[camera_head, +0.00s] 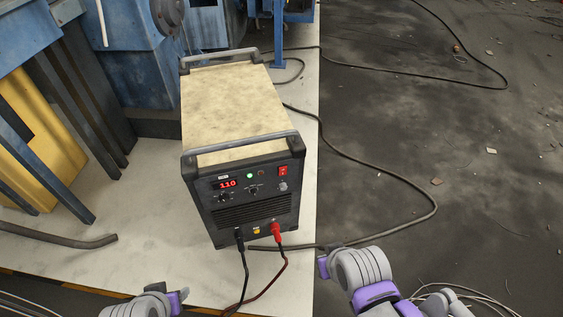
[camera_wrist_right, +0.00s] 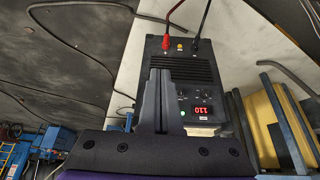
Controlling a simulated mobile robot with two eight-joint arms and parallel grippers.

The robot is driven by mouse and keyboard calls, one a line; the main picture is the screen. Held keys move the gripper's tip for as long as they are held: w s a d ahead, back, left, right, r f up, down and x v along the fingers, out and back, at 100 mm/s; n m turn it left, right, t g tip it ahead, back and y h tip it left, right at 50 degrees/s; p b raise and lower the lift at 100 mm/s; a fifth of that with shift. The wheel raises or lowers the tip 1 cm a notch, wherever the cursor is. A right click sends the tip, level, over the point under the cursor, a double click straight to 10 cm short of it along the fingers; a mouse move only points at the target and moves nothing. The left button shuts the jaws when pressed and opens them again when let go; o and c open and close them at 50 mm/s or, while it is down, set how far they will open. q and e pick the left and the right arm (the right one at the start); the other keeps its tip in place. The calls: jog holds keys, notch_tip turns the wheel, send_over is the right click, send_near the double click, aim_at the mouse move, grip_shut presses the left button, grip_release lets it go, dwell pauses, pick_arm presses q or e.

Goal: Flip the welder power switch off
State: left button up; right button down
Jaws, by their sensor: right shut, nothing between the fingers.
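The welder (camera_head: 245,150) is a black box with a cream top and a carry handle, standing upright on a pale slab. Its red power switch (camera_head: 283,171) is at the upper right of the front panel. The red display (camera_head: 228,183) is lit, and a green light glows beside it. The right wrist view shows the welder (camera_wrist_right: 190,70) upside down. My right gripper (camera_wrist_right: 160,75) is shut and empty in front of the panel there, and its fingers hide the switch area. I cannot tell if it touches.
A red plug (camera_head: 276,232) and a black plug (camera_head: 239,238) with cables hang from the welder's lower front. A dark cable (camera_head: 400,220) curves over the floor at right. Blue machinery and a yellow part (camera_head: 40,150) stand at left and behind. The right floor is mostly open.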

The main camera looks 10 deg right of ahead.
pick_arm(q)
notch_tip(320, 180, down, 20)
jog(key=s+b, duration=0.2)
jog(key=b, duration=1.6)
jog(key=shift+f+g, duration=0.25)
jog(key=shift+g, duration=0.15)
pick_arm(e)
jog(key=w+f+n+t, duration=0.7)
jog(key=w+n, duration=0.2)
jog(key=w, duration=0.1)
jog(key=w+f+n+t, duration=0.7)
jog(key=w+n, duration=0.2)
jog(key=w, duration=0.2)
jog(key=shift+w+y, duration=0.2)
jog(key=shift+y, duration=0.1)
jog(key=shift+w, duration=0.1)
